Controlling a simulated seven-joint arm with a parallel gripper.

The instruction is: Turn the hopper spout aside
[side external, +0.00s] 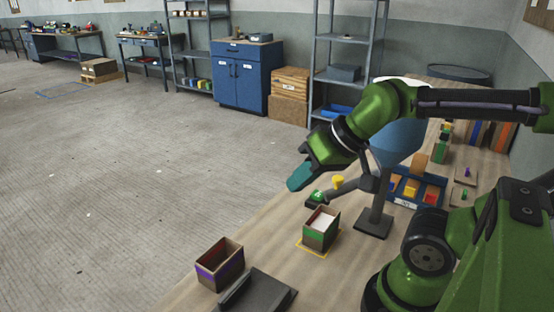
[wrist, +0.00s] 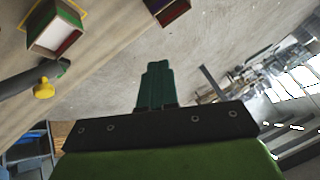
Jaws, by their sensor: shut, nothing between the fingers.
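The hopper is a blue cone (side external: 398,140) on a dark grey stand (side external: 374,224), partly hidden behind my arm. Its grey spout (side external: 347,187) reaches left to a green end (side external: 315,199) and carries a yellow knob (side external: 338,181). In the wrist view the spout (wrist: 22,82) and yellow knob (wrist: 44,89) lie at the left. My gripper (side external: 298,179) has its teal fingers shut and empty, up and left of the spout's end. In the wrist view the fingertips (wrist: 157,68) are clear of the knob and spout. I see no contact.
A green-banded box (side external: 319,230) stands on a yellow outline near the spout's end. A purple-banded box (side external: 218,266) and a dark grey sloped piece (side external: 258,292) sit nearer the front. A blue tray (side external: 418,190) with coloured pieces is right of the stand.

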